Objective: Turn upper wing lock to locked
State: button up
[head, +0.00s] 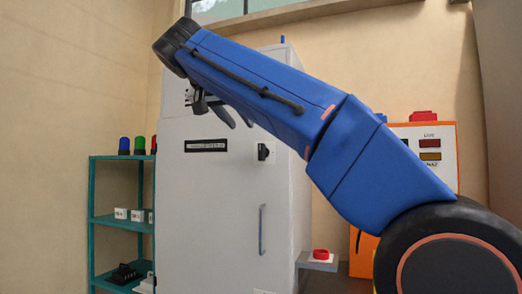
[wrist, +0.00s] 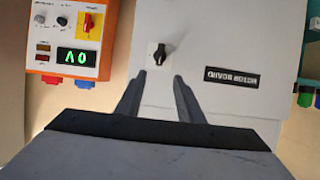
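A black wing knob (head: 263,152) sits on the upper front of the tall light grey cabinet (head: 195,210), right of a black label. In the wrist view, which looks turned over, the wing knob (wrist: 160,54) is on a white plate. Its wing looks upright or slightly tilted; its lock setting cannot be read. My gripper (wrist: 160,80) is open and empty, and the knob shows just beyond and between its two fingertips, apart from them. In the head view my gripper (head: 233,121) is in front of the cabinet top, partly hidden by my blue arm.
The black label (head: 206,145) is beside the knob. A vertical handle (head: 262,230) is lower on the cabinet. A teal shelf (head: 120,220) with lamps stands left. An orange-edged control panel (wrist: 68,40) stands on the other side. A red button (head: 321,254) sits on a small ledge.

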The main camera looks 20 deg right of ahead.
aim_at(260, 149)
jog(key=x, duration=1.7)
jog(key=shift+w+f, duration=0.1)
jog(key=shift+f, duration=0.05)
grip_shut()
